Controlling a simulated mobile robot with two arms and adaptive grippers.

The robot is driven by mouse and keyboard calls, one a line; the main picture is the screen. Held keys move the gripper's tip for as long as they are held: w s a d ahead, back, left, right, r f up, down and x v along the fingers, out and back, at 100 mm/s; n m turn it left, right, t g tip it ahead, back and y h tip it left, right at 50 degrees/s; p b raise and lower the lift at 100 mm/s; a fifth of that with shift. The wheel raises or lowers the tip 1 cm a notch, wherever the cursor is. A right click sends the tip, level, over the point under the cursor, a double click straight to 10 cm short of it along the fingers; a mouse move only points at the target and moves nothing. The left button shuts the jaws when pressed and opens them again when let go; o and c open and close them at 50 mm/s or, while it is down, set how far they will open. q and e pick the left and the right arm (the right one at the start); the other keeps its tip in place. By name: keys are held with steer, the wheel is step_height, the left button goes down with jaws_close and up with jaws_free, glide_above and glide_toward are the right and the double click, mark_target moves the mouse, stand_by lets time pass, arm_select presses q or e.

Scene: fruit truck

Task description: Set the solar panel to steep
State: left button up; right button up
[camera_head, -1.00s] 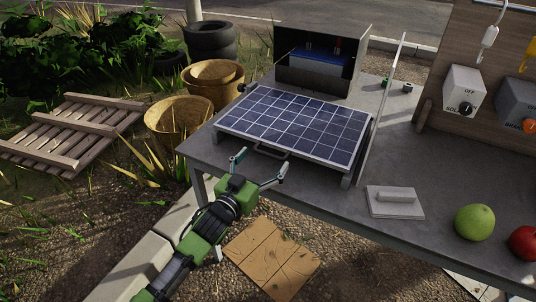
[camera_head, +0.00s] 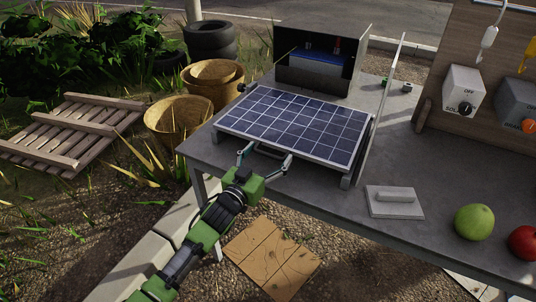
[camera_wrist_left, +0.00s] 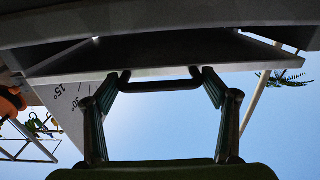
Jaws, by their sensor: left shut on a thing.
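The solar panel (camera_head: 295,122) lies at a low tilt on the grey table, its front edge toward my left arm. A dark handle (camera_head: 270,152) sits at the middle of that front edge; it also shows in the left wrist view (camera_wrist_left: 160,85). My left gripper (camera_head: 264,158) is at the handle, its two fingers closed on the handle's ends, below the panel's underside. In the left wrist view, an angle plate (camera_wrist_left: 68,108) with marks such as 15° and 30° stands at the left. My right gripper is not in view.
An open box with a battery (camera_head: 320,62) stands behind the panel, and a thin upright sheet (camera_head: 385,105) stands at its right. A grey block with a handle (camera_head: 395,202), a green apple (camera_head: 474,222) and a red apple (camera_head: 525,243) lie to the right.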

arm_select(q)
steer(key=shift+g+y, duration=0.3)
steer(key=shift+g, duration=0.3)
steer(key=r+p, duration=0.4)
steer(key=p, duration=0.1)
steer(key=r+p, duration=0.2)
steer(key=shift+w+r+p, duration=0.25)
steer(key=shift+r+p, duration=0.05)
steer(key=shift+o, duration=0.2)
steer(key=r+p, duration=0.3)
steer(key=w+r+p, duration=0.1)
steer(key=r, duration=0.1)
steer(key=shift+d, duration=0.35)
steer(key=w+d+r+p, duration=0.2)
steer(key=w+r, duration=0.2)
steer(key=r, duration=0.3)
steer(key=w+d+r+p, duration=0.2)
steer(key=w+r, duration=0.2)
steer(key=r, duration=0.4)
steer(key=shift+p, duration=0.35)
steer(key=shift+w, duration=0.1)
steer(key=o, duration=1.2)
steer(key=shift+o, duration=0.3)
steer(key=shift+f, duration=0.2)
steer(key=shift+f, duration=0.1)
